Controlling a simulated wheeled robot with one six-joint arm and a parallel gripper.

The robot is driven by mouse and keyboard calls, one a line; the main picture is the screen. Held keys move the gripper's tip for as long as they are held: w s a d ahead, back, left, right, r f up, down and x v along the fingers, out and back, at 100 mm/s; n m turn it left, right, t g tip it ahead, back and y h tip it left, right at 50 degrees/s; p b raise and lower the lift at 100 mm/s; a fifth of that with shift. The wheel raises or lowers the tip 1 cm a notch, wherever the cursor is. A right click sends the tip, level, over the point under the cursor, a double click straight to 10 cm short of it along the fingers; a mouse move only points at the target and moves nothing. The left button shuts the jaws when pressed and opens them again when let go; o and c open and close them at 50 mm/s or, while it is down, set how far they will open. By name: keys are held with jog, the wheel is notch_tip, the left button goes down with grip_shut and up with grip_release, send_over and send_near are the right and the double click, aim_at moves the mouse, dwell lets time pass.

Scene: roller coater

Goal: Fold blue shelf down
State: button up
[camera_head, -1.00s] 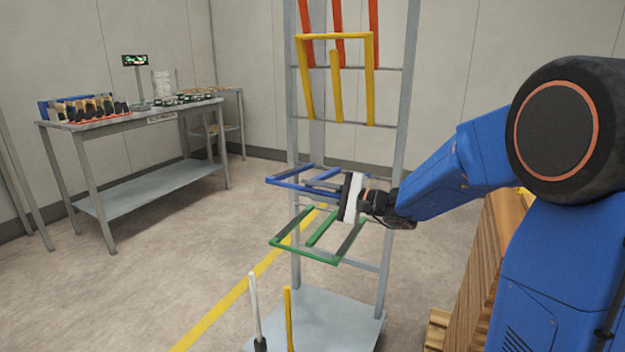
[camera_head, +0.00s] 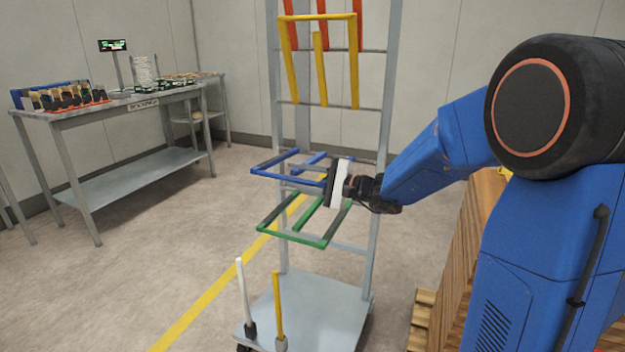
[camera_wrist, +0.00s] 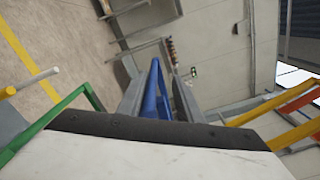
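The blue shelf (camera_head: 278,159) is an open frame of bars. It sticks out roughly level from the grey rack, above the green shelf. My gripper (camera_head: 298,179) reaches in from the right, with its fingers at the blue shelf's right part. In the wrist view, my gripper (camera_wrist: 160,80) has its two grey fingers apart, and blue bars of the shelf (camera_wrist: 151,98) show in the gap between them. Space shows beside the bars, so I see no firm grip. My gripper's body hides the shelf's near right corner in the head view.
The green shelf (camera_head: 290,235) sticks out below. Yellow (camera_head: 318,17) and red (camera_head: 325,36) shelves stand upright against the rack (camera_head: 383,110) above. White (camera_head: 242,290) and yellow (camera_head: 278,305) posts rise from the rack's base.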

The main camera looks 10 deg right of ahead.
jog(key=v, duration=1.7)
jog(key=shift+d, duration=0.1)
